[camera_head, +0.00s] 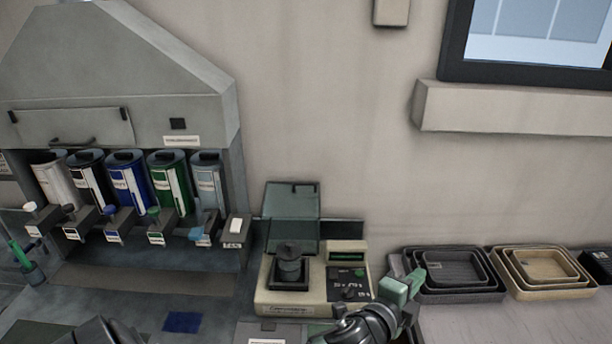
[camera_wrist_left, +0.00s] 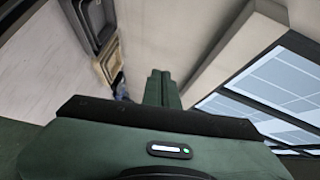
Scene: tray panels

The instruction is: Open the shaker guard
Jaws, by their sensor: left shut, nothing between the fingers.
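The shaker (camera_head: 285,304) is a low beige machine on the bench in the middle of the head view. A dark round can (camera_head: 289,268) stands in its square recess. The guard (camera_head: 291,212) is a greenish see-through panel with a small handle at its top edge. It stands raised at the back of the shaker, leaving the can uncovered. My left gripper (camera_head: 412,284) is to the right of the shaker, apart from the guard, near the trays. Its green fingers are shut together and empty, and they also show in the left wrist view (camera_wrist_left: 161,90). My right gripper is not seen.
A control panel (camera_head: 349,283) with a green display forms the shaker's right side. Dark nested trays (camera_head: 455,292) and tan nested trays (camera_head: 545,289) stand to the right. A paint dispenser (camera_head: 120,125) with several canisters fills the left. A wall ledge (camera_head: 510,108) is above.

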